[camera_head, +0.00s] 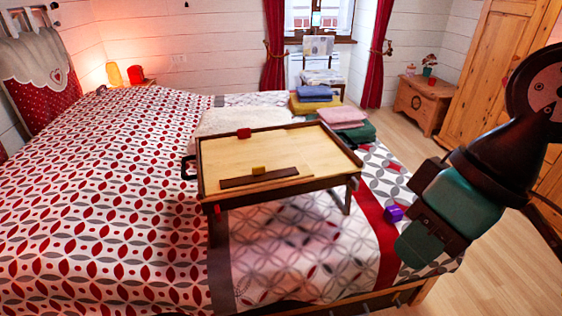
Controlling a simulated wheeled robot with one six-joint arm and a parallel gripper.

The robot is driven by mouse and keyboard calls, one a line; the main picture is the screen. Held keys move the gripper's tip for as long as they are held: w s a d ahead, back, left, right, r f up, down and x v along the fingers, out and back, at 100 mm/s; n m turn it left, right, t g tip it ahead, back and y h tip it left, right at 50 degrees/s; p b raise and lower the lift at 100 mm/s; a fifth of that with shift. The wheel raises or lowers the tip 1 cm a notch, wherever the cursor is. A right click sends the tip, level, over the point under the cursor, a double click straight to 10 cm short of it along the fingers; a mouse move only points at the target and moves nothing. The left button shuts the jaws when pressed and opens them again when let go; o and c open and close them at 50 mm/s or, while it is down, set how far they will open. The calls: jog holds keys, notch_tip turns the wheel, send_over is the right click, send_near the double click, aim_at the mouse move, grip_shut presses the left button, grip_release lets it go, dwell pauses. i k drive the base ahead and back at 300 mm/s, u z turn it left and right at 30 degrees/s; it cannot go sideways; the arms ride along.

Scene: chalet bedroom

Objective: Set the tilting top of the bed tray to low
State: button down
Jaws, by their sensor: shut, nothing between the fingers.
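The bed tray (330,189) stands on its legs on the bed, with a dark wooden frame. Its light wooden top (265,150) looks nearly flat within the frame; I cannot tell its exact tilt. A dark ledge strip (235,183) lies along the near part of the top, with a small yellow block (258,170) at it. A red piece (243,133) shows at the far edge and a smaller red one (217,208) at the near left corner. My gripper (412,246) is right of the tray, apart from it, shut and empty.
A purple block (394,213) is on the bed (100,200) beside my gripper. Folded towels (342,116) lie behind the tray's right side. A chair (319,48) and wooden chest (424,104) stand farther back. Open floor (510,262) lies at the right.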

aim_at(222, 159)
jog(key=k, duration=0.5)
jog(key=u, duration=0.75)
jog(key=i, duration=1.55)
jog(key=z, duration=0.4)
